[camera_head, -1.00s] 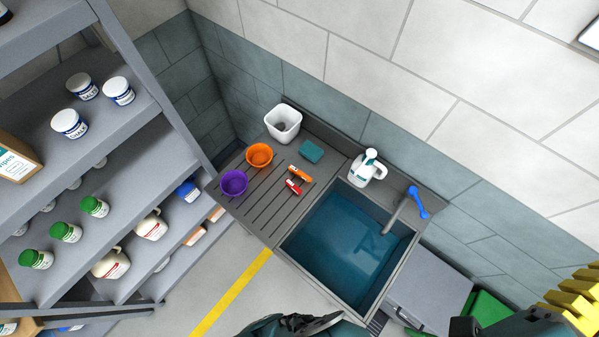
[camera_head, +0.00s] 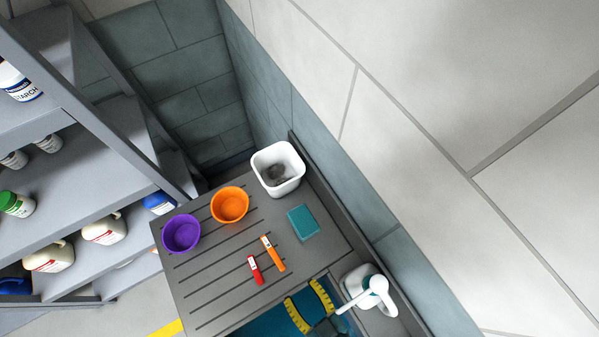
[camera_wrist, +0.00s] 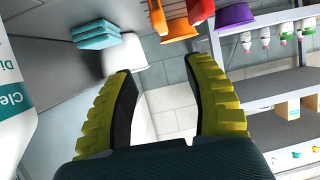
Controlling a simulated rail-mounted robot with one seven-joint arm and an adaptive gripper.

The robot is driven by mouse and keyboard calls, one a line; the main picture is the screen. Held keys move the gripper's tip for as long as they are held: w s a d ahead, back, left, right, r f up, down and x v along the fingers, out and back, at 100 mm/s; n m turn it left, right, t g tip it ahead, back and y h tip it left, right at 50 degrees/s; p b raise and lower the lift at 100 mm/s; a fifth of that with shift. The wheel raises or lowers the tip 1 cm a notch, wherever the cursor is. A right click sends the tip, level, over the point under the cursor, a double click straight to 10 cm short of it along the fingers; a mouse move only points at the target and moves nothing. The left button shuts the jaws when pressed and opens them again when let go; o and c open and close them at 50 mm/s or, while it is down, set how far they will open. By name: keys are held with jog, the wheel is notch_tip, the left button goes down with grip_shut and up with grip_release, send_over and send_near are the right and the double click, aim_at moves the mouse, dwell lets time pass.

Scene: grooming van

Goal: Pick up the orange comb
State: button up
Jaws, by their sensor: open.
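The orange comb (camera_head: 272,253) lies on the grooved drainboard (camera_head: 205,282) beside a similar red item (camera_head: 255,270). Each has a white patch near one end. My gripper (camera_head: 301,292) is over the sink at the bottom of the head view, its yellow-backed fingers open and empty, apart from the comb and pointing toward the drainboard. In the wrist view the gripper (camera_wrist: 160,68) is open. There the orange comb (camera_wrist: 158,17) shows at the top edge beyond the fingertips, left of the red item (camera_wrist: 200,11), both partly cut off.
An orange bowl (camera_head: 230,205), a purple bowl (camera_head: 181,234), a white bin (camera_head: 278,168) and a teal sponge (camera_head: 303,222) surround the comb. A white spray bottle (camera_head: 372,290) stands close right of my gripper. Wall rises behind; shelves (camera_head: 90,160) stand left.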

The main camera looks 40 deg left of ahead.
jog(key=b, duration=0.1)
send_near(272, 251)
jog(key=x, duration=0.4)
jog(key=shift+s+a, duration=0.1)
jog(key=shift+a, duration=0.35)
jog(key=x, duration=0.5)
jog(key=shift+a+f, duration=0.1)
jog(key=shift+f, duration=0.15)
jog(key=shift+c, duration=0.4)
grip_shut()
